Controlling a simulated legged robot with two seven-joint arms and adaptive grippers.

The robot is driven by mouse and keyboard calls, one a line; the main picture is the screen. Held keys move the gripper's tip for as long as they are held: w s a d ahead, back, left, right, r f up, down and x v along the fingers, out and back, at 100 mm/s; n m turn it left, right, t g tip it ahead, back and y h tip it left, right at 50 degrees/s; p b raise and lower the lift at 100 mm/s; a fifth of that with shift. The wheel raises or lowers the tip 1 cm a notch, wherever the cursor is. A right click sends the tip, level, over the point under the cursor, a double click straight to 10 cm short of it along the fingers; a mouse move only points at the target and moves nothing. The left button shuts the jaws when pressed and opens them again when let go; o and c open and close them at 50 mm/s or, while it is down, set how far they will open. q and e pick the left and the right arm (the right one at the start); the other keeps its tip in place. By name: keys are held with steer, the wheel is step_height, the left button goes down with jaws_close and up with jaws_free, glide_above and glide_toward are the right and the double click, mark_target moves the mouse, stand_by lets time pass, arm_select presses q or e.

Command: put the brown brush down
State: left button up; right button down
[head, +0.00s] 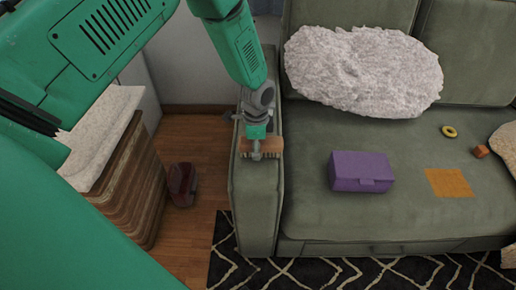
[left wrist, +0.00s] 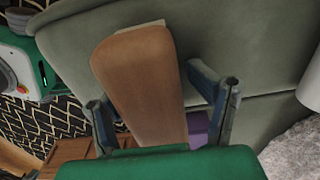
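The brown brush (head: 271,145) is at the top of the sofa's left armrest (head: 257,190), lying crosswise with its pale bristles downward. I cannot tell whether the bristles bear on the armrest. My left gripper (head: 257,152) comes down from above onto the middle of the brush. In the left wrist view, the smooth wooden back of the brush (left wrist: 140,80) fills the space between the two fingers (left wrist: 147,92). My right gripper is in neither view.
A fluffy white pillow (head: 362,70) leans behind. A dark red object (head: 182,184) lies on the floor beside a wooden stand (head: 130,185).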

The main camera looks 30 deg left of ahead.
arm_select(q)
steer(key=shift+s+f, duration=0.1)
steer(key=shift+s, duration=0.05)
steer(key=shift+r, duration=0.2)
steer(key=shift+d+r+b, duration=0.1)
steer(key=shift+r+b, duration=0.2)
steer(key=shift+r, duration=0.05)
step_height(320, 180, up, 14)
steer(key=a+p, duration=0.1)
steer(key=p, duration=0.2)
steer(key=shift+f, duration=0.2)
